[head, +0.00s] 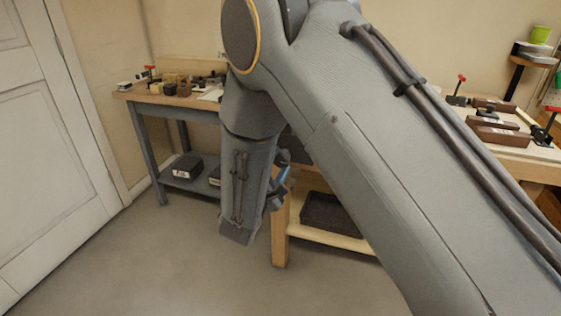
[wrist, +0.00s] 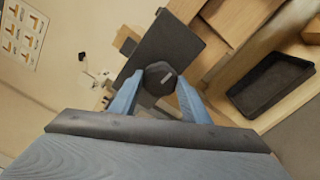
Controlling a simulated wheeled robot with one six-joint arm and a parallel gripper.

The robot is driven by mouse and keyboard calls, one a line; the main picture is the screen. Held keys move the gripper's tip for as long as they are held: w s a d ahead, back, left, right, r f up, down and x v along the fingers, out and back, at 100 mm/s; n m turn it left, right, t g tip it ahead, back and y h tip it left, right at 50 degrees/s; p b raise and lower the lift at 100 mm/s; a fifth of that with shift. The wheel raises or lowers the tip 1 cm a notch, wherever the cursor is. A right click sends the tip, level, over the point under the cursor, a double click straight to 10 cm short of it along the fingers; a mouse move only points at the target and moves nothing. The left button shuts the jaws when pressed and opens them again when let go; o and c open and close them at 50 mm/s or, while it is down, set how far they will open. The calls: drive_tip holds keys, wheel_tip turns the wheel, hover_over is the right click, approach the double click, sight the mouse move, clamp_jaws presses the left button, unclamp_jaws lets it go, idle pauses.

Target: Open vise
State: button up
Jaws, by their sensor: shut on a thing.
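In the wrist view my gripper (wrist: 160,79) has its two blue fingers on either side of a dark, many-sided knob, the vise handle (wrist: 160,76), and is shut on it. Behind the knob is the dark flat jaw plate of the vise (wrist: 182,42), on the front of a wooden bench. How far the vise stands open cannot be seen from here. In the head view my arm hides most of the vise, and only a bit of my gripper (head: 279,182) shows beside my forearm at the bench's front.
A black tray (wrist: 268,88) lies on the bench's lower shelf, and it also shows in the head view (head: 333,213). Another bench (head: 205,104) with small items stands at the back left. Red-handled clamps and wooden tools lie on the right bench top. The floor at left is clear.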

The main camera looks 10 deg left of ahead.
drive_tip(key=shift+n+p, duration=0.3)
drive_tip(key=shift+n, duration=1)
drive_tip(key=shift+s+n+p, duration=0.1)
drive_tip(key=shift+n+p, duration=0.35)
drive_tip(key=shift+n, duration=0.85)
drive_tip(key=shift+n+p, duration=0.3)
drive_tip(key=shift+n, duration=1.1)
drive_tip(key=shift+s+n+p, duration=0.1)
drive_tip(key=shift+n+p, duration=0.45)
drive_tip(key=shift+n, duration=0.75)
